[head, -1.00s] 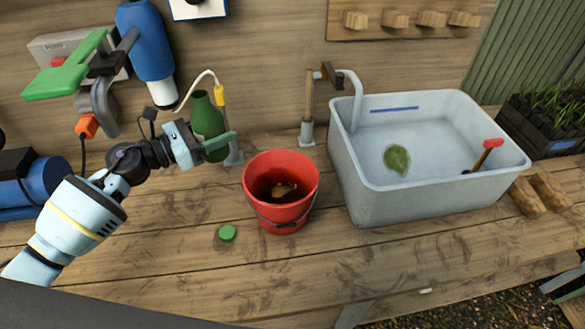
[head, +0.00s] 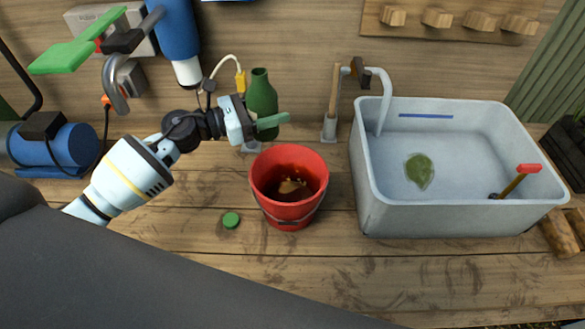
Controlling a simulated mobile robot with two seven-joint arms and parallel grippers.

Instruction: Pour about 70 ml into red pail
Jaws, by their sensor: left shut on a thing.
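The red pail (head: 289,212) stands upright on the wooden bench, its inside dark with a small brownish patch at the bottom. My left gripper (head: 268,121) is shut on a green bottle (head: 261,92), just behind the pail's rim. No stream shows from the bottle. A green cap (head: 231,220) lies on the bench to the left of the pail. My right gripper is out of view.
A grey sink (head: 455,219) with a green leaf in it stands to the right of the pail. A hammer-like tool (head: 334,95) stands upright behind the pail's right side. A blue cylinder (head: 68,147) lies at left. The bench in front of the pail is clear.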

